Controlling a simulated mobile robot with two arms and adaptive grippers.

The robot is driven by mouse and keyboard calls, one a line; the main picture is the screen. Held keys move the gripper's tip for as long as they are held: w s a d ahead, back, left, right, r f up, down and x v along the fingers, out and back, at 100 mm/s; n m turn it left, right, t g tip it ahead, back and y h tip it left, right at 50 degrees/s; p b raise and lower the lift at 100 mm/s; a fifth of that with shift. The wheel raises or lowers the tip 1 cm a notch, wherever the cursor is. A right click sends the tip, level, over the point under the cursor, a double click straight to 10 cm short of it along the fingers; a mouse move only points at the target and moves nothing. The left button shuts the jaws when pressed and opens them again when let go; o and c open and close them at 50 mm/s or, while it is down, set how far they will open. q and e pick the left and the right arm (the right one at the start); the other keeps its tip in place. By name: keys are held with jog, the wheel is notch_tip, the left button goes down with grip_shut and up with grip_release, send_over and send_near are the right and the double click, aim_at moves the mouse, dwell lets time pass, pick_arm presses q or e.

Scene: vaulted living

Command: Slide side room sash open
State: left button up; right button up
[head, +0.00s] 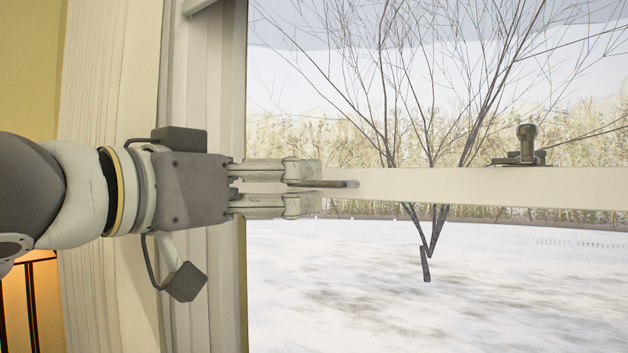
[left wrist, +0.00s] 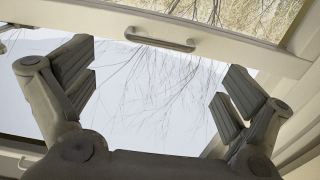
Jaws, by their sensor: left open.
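The sash is a window with a cream horizontal rail (head: 450,187) running across the head view, also seen in the left wrist view (left wrist: 225,43). A dark grey bar handle (head: 338,184) is on the rail near its left end; in the left wrist view the handle (left wrist: 160,42) lies beyond the fingertips, roughly centred between them. My left gripper (head: 308,188) reaches in from the left at rail height. Its fingers (left wrist: 160,88) are spread apart and hold nothing. In the head view the fingers overlap the rail's left end, and I cannot tell whether they touch it. My right gripper is not in view.
A metal sash latch (head: 522,150) stands up from the rail at the right. A lit lamp (head: 30,295) shows at lower left. Snow and bare branches are outside.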

aim_at(312, 184)
pick_arm(q)
jog(key=shift+p+x, duration=1.05)
jog(key=shift+x, duration=3.5)
